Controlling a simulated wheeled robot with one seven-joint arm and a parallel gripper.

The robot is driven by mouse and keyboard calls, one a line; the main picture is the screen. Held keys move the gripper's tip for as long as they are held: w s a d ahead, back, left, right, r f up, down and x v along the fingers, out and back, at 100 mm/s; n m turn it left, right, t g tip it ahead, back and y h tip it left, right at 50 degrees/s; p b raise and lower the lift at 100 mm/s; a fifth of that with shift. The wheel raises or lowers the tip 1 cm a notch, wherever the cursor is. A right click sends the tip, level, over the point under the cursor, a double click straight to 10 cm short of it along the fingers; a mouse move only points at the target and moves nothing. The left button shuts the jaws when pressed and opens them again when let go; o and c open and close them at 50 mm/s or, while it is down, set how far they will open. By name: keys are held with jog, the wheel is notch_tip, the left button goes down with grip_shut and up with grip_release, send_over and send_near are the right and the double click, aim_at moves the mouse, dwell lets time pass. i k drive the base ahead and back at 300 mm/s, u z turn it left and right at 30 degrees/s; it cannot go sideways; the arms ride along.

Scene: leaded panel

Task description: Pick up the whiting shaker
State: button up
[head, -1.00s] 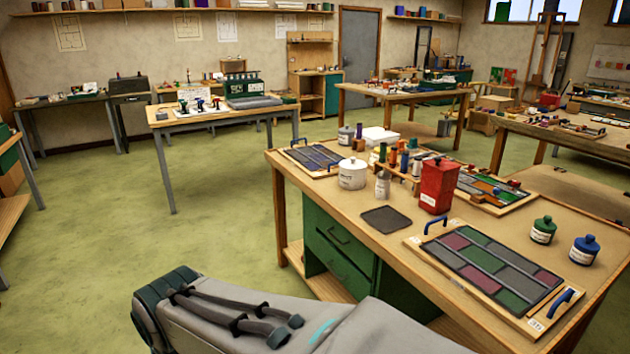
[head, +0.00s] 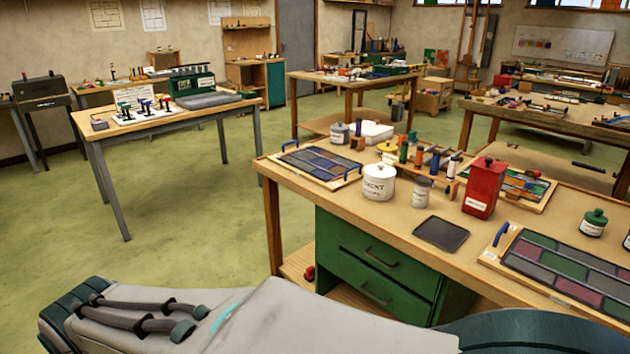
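A small grey shaker-like canister (head: 422,192) with a pale label stands upright on the wooden bench (head: 330,203). Its label is too small to read, but it looks most like the whiting shaker. It stands between a white lidded pot marked "CEMENT" (head: 376,184) and a red lidded tin (head: 484,188). A dark square mat (head: 441,233) lies in front of it. My grey arm crosses the bottom of the head view, short of the bench. My gripper is not in view, and nothing touches the canister.
Left of the pot lies a leaded panel (head: 318,162); a larger panel (head: 565,268) lies at the right. A rack of small bottles (head: 432,165) stands behind the canister. Open floor lies left.

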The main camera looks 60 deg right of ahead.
aim_at(423, 188)
jog(key=i, duration=0.75)
jog(key=z, duration=3.8)
jog(key=i, duration=1.65)
